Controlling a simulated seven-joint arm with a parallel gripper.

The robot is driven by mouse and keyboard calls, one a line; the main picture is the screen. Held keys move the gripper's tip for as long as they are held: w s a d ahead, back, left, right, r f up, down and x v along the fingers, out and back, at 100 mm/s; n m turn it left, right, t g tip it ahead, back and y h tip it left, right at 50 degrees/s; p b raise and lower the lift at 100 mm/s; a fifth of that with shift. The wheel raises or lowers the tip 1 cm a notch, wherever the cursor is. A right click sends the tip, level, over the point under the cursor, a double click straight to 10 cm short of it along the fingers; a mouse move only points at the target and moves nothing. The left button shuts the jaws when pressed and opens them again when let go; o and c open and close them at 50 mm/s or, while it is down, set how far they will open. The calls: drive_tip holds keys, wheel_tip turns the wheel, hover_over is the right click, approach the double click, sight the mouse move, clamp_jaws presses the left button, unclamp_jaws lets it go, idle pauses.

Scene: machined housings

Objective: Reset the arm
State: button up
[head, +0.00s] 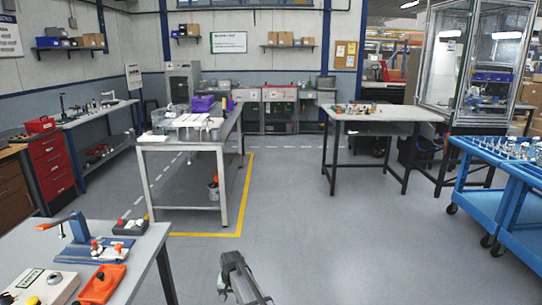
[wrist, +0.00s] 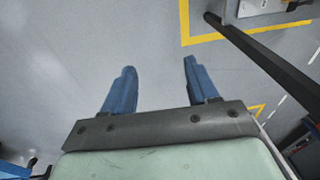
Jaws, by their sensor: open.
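My gripper (wrist: 159,84) shows in the wrist view with its two blue fingers well apart. Nothing is between them, only grey floor beyond. In the head view, part of my arm shows at the bottom centre, over open floor, and the fingers cannot be made out there. The arm is apart from the tables around it.
A near table (head: 125,252) with a blue fixture (head: 85,249) and a red tray (head: 101,285) stands at the lower left. A workbench (head: 180,147) stands behind, a second table (head: 385,114) at the centre right, and blue carts (head: 515,205) at the right. The middle floor is clear.

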drive_tip(key=s+d+f+g+h, duration=0.1)
drive_tip(key=s+d+f+g, duration=0.1)
drive_tip(key=s+d+f, duration=0.85)
drive_tip(key=s+d+f+g, duration=0.2)
drive_tip(key=s+d+f, duration=0.6)
drive_tip(key=s+d, duration=0.5)
drive_tip(key=s+d+f+g, duration=0.1)
drive_tip(key=s+d, duration=0.2)
drive_tip(key=s, duration=0.7)
drive_tip(key=s+d+f+g, duration=0.1)
drive_tip(key=s+d, duration=0.2)
drive_tip(key=s, duration=0.7)
drive_tip(key=s+d+f+g, duration=0.1)
drive_tip(key=s+d, duration=0.2)
drive_tip(key=s, duration=0.7)
drive_tip(key=shift+s+d+f+g, duration=0.15)
drive_tip(key=shift+s+d+g, duration=0.15)
drive_tip(key=shift+s+g, duration=0.1)
